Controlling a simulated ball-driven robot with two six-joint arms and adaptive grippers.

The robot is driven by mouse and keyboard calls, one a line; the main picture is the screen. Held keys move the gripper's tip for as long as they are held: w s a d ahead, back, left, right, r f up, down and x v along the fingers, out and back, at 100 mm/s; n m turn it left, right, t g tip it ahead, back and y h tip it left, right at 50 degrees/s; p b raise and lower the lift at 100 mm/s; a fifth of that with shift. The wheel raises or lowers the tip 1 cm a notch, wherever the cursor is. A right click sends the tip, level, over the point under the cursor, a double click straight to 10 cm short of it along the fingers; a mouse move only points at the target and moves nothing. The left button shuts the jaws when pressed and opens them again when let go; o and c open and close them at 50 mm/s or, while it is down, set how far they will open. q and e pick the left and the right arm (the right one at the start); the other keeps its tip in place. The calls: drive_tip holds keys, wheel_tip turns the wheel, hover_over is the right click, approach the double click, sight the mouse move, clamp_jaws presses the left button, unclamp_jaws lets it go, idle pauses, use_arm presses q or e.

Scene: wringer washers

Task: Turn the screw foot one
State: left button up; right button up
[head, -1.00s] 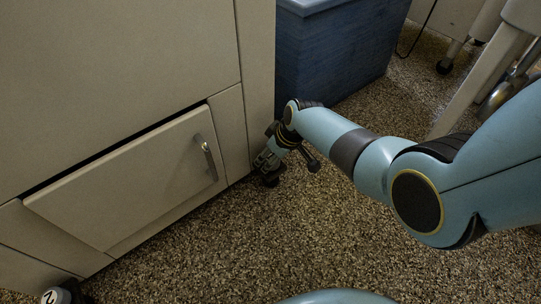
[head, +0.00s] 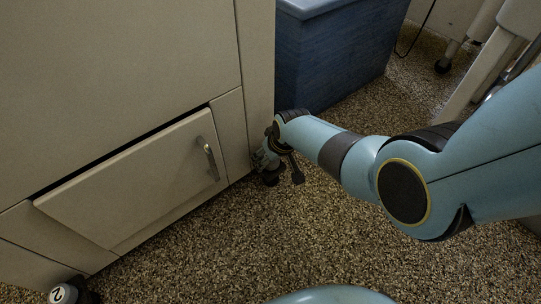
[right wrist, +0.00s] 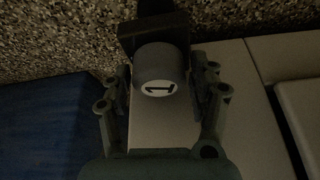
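Screw foot one (right wrist: 158,70) is a grey cylinder with a white end disc marked "1", seen in the right wrist view under a dark bracket. The "1" lies on its side. My right gripper (right wrist: 162,80) has a finger on each side of this foot. Any gaps are very narrow, and I cannot tell whether the fingers press on it. In the head view my right gripper (head: 264,158) is low at the corner of the beige cabinet (head: 130,70), and the foot is hidden or too dark to make out. My left gripper is not in view.
Another foot marked "2" (head: 60,294) shows at the lower left. A hinged panel (head: 140,180) with a metal handle (head: 211,162) tilts out of the cabinet front. A blue box (head: 335,55) stands close behind my right gripper. The speckled floor (head: 220,245) in front is clear.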

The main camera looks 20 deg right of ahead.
drive_tip(key=shift+o, duration=0.6)
drive_tip(key=shift+r, duration=0.1)
drive_tip(key=v, duration=1.1)
drive_tip(key=shift+s+r, duration=0.25)
drive_tip(key=shift+r, duration=0.1)
drive_tip(key=shift+d, duration=0.1)
